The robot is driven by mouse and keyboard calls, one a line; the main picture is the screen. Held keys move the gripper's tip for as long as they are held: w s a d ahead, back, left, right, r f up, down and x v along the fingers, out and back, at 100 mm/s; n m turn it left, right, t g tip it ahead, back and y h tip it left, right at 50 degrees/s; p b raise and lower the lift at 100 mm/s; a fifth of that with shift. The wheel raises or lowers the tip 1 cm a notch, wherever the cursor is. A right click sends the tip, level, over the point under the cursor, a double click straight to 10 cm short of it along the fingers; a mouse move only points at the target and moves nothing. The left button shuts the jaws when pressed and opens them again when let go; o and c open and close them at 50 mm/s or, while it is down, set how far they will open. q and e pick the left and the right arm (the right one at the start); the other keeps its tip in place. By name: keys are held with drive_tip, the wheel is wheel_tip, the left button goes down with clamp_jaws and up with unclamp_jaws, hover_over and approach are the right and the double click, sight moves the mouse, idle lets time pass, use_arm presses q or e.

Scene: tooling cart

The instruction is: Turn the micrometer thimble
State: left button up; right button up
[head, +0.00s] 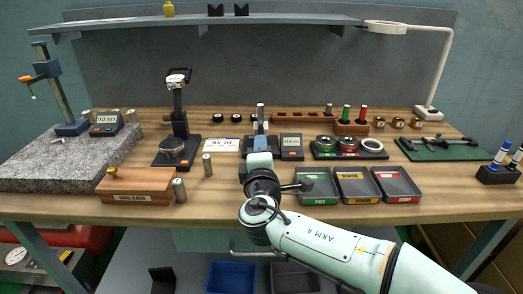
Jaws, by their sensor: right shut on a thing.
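A blue micrometer stand (256,143) with an upright grey cylinder at its top stands at mid-table, beside a dark unit with a small display (291,147). My right gripper (259,158) reaches the front of this stand and is shut on a part there, which looks like the micrometer thimble. My own wrist and hand hide the thimble and most of the grip, so its turn and markings cannot be read. My left gripper is not in view.
Green, orange and red labelled trays (357,187) lie close right of my wrist. A wooden gauge block box (136,186) sits at the front left. Bare wood (225,190) lies left of my wrist.

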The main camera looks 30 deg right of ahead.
idle(0.3)
drive_tip(key=o, duration=1.1)
drive_tip(key=shift+c, duration=0.2)
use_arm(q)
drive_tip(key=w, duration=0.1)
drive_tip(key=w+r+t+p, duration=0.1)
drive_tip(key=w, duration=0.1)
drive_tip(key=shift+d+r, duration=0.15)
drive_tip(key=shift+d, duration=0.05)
use_arm(e)
drive_tip(key=v, duration=1.3)
drive_tip(key=shift+s, duration=0.25)
